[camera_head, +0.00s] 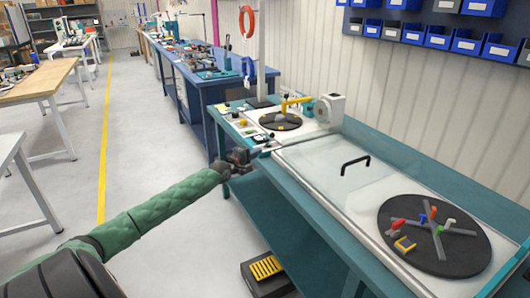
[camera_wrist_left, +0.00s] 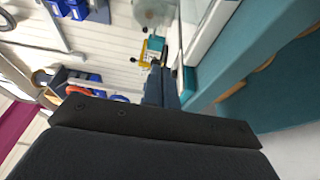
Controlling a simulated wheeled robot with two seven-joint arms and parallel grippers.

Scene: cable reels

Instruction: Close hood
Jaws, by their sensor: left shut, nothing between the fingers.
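The hood (camera_head: 322,157) looks like a clear panel with a black handle (camera_head: 355,164), on the teal workbench at the right in the head view. I cannot tell how far it covers the bench top. My left gripper (camera_head: 268,150) is shut and empty. It is at the bench's left edge, to the left of the handle and apart from it. In the left wrist view its fingers (camera_wrist_left: 160,88) point towards a teal and yellow device. My right gripper is out of view.
A black disc (camera_head: 458,254) with a grey cross and coloured parts lies at the bench's near end. A smaller disc with a yellow arm (camera_head: 293,103) is at the far end. A black box with a yellow grille (camera_head: 267,267) is on the floor. The aisle is clear.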

